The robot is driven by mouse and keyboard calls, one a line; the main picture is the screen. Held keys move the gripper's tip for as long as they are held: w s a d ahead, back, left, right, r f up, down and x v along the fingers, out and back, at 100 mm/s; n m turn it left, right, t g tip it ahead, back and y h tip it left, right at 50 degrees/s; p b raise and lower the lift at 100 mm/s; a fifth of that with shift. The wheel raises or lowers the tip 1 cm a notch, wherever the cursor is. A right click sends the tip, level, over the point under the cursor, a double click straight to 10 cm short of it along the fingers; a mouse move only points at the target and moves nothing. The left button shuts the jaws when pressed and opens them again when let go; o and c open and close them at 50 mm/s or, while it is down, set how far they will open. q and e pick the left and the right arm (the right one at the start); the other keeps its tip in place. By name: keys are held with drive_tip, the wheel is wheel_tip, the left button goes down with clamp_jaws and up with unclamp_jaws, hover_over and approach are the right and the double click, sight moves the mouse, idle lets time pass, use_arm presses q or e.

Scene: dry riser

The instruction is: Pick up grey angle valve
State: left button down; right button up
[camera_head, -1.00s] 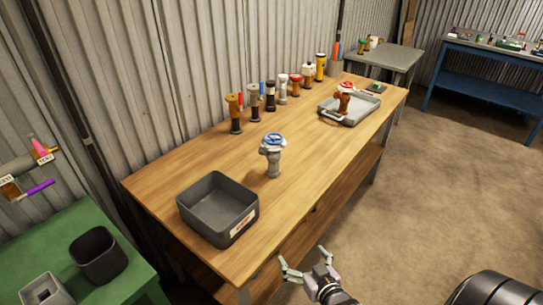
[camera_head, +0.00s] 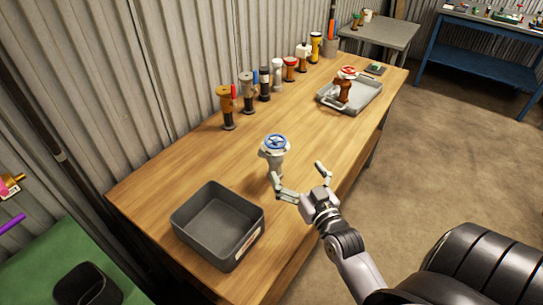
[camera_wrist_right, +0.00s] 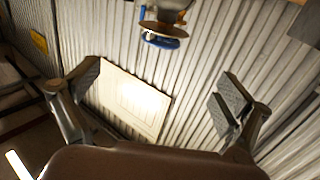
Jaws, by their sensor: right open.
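The grey angle valve (camera_head: 275,160) stands upright on the wooden workbench (camera_head: 180,170), with a blue handwheel on top. My right gripper (camera_head: 298,172) is open and empty at the bench's front edge, just right of the valve. Its left fingertip overlaps the valve's lower part in the head view; I cannot tell whether they touch. In the right wrist view the open fingers of my right gripper (camera_wrist_right: 158,90) have nothing between them, and a blue-rimmed part, probably the valve's handwheel (camera_wrist_right: 160,40), shows at the top. My left gripper is not in view.
A dark grey open bin (camera_head: 217,225) stands left of the valve. Several fittings, including an orange-brown one (camera_head: 227,107), line the back. A grey tray (camera_head: 365,98) holding a brown valve with a red handwheel (camera_head: 343,88) is at the far right. Bench around the valve is clear.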

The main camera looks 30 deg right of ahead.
approach(275, 139)
drive_tip(key=shift+w+d+p, duration=0.2)
drive_tip(key=shift+w+p, duration=0.25)
drive_tip(key=shift+w, duration=0.25)
drive_tip(key=w, duration=0.2)
drive_tip(key=shift+w+d+f, duration=0.15)
drive_tip(key=shift+w+d, duration=0.1)
drive_tip(key=shift+w+d+p, duration=0.1)
drive_tip(key=shift+w+p, duration=0.3)
drive_tip(key=shift+w, duration=0.4)
drive_tip(key=w, duration=0.3)
drive_tip(key=shift+w+d+p, duration=0.3)
drive_tip(key=shift+w+p, duration=0.05)
drive_tip(key=shift+p, duration=0.05)
drive_tip(key=shift+w, duration=0.3)
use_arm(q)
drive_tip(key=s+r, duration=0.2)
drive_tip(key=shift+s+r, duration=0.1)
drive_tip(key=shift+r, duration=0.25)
use_arm(e)
drive_tip(key=shift+s, duration=0.1)
drive_tip(key=shift+c, duration=0.2)
drive_tip(key=c, duration=2.1)
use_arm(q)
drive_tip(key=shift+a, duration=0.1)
use_arm(e)
drive_tip(key=shift+d, duration=0.1)
drive_tip(key=shift+c, duration=0.6)
